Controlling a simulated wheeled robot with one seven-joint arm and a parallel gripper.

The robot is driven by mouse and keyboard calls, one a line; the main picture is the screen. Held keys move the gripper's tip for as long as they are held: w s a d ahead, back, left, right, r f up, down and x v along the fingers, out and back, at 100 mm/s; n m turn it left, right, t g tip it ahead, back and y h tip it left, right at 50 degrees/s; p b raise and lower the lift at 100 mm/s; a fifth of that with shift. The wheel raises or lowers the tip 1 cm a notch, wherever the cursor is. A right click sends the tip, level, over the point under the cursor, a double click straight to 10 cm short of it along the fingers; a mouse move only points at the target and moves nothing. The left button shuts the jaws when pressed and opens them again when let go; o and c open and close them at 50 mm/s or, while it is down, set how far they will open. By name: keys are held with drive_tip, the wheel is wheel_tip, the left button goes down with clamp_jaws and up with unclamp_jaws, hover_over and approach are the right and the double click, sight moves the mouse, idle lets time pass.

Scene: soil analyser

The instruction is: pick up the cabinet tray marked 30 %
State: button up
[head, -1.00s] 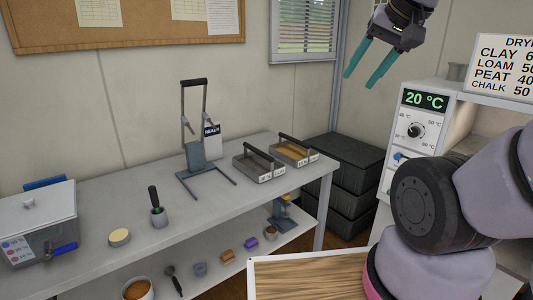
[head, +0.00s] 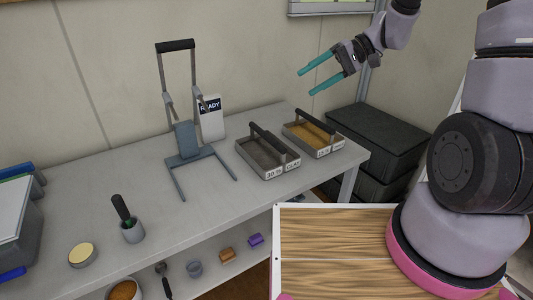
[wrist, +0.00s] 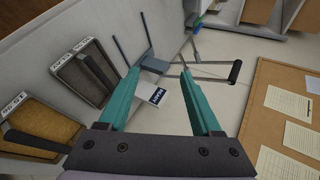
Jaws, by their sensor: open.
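The tray marked 30 % (head: 266,158) is a grey metal tray with a dark bar handle and dark grey contents. It stands on the bench, and a second front label seems to read CLAY. In the wrist view the same dark-filled tray (wrist: 76,78) lies left of my fingers. A similar tray with tan contents (head: 309,137) stands just right of it; its label is too small to read surely. My gripper (head: 306,83) is open and empty, with teal fingers pointing left, in the air above and behind the trays. Its fingers also show in the wrist view (wrist: 160,75).
A grey press-like stand (head: 190,157) with a tall handle and a READY sign (head: 210,118) stand left of the trays. A cup with a black-handled tool (head: 132,231) and a round tin (head: 83,255) are farther left. Dark stacked crates (head: 380,140) stand right of the bench (head: 210,220).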

drive_tip(key=w+a+f+m+t+y, duration=0.1)
drive_tip(key=w+f+y, duration=0.15)
drive_tip(key=f, duration=0.35)
drive_tip(key=w+a+f+t+y, duration=0.1)
drive_tip(key=w+a+f+y, duration=0.1)
drive_tip(key=w+f, duration=0.35)
drive_tip(key=m+t, duration=0.2)
drive_tip(key=t, duration=0.2)
approach(267, 137)
drive_tip(key=shift+w+d+f, duration=0.1)
drive_tip(key=shift+w+f, duration=0.2)
drive_tip(key=shift+w, duration=0.05)
drive_tip(key=shift+w+a+f, duration=0.1)
drive_tip(key=shift+a+f, duration=0.15)
drive_tip(key=shift+a, duration=0.05)
drive_tip(key=a, duration=0.1)
drive_tip(key=w+a, duration=0.1)
drive_tip(key=a, duration=0.1)
drive_tip(key=shift+w+a+f+t, duration=0.1)
drive_tip(key=shift+a+f+t, duration=0.15)
drive_tip(key=shift+a+t, duration=0.05)
drive_tip(key=shift+w+x, duration=0.2)
drive_tip(key=shift+x, duration=2.9)
drive_tip(key=shift+c, duration=0.3)
clamp_jaws()
